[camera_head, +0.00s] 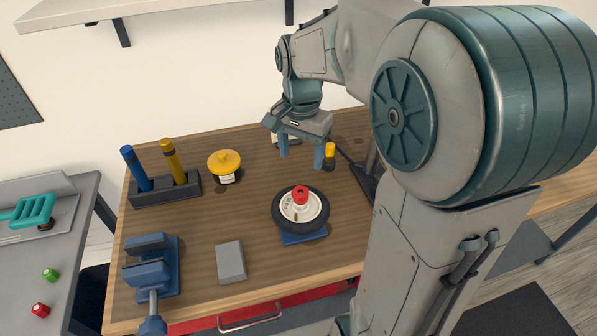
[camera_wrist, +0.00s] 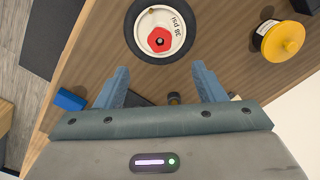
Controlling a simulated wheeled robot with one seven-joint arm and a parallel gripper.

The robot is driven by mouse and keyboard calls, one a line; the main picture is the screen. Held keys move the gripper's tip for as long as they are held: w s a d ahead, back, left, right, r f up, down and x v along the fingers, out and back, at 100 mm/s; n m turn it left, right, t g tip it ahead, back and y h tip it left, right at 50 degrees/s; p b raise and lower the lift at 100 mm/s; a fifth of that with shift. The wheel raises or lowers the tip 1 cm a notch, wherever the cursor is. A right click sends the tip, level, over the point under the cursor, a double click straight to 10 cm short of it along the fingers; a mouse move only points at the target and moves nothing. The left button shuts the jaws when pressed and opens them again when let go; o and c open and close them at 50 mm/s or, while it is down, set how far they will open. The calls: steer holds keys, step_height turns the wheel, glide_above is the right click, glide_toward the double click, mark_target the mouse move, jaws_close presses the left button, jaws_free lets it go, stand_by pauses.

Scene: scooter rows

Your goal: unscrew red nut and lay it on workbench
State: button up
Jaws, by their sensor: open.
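The red nut (camera_head: 300,193) sits at the centre of a white wheel hub with a black tire (camera_head: 284,224). The wheel lies flat on a blue base (camera_head: 303,238) on the wooden workbench (camera_head: 207,240). The nut also shows in the wrist view (camera_wrist: 159,40), in the middle of the white hub. My gripper (camera_head: 301,158) is open and empty, above the bench behind the wheel. In the wrist view its two blue fingers (camera_wrist: 159,80) are spread wide, with the wheel beyond their tips. They do not touch the nut.
A yellow-lidded jar (camera_head: 224,162), a holder with blue and yellow handles (camera_head: 165,188), a blue vise (camera_head: 151,268) and a grey block (camera_head: 231,262) stand on the bench. A small yellow-topped item (camera_head: 330,153) is beside my gripper. Bare wood lies between jar and wheel.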

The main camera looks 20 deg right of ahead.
mark_target(301, 193)
step_height(301, 193, down, 11)
steer(key=shift+f+p, duration=0.2)
steer(key=shift+p, duration=0.3)
steer(key=c, duration=1.1)
steer(key=shift+o, duration=0.2)
steer(key=n, duration=0.5)
steer(key=shift+p, duration=0.3)
steer(key=n+p, duration=0.1)
steer(key=n, duration=0.4)
steer(key=shift+n, duration=0.3)
steer(key=n+p, duration=0.2)
steer(key=n, duration=0.3)
steer(key=shift+r+n, duration=0.15)
steer(key=shift+n, duration=0.25)
steer(key=n+p, duration=0.1)
steer(key=n, duration=0.2)
steer(key=shift+n, duration=0.4)
steer(key=shift+n+p, duration=0.55)
steer(key=shift+n, duration=0.25)
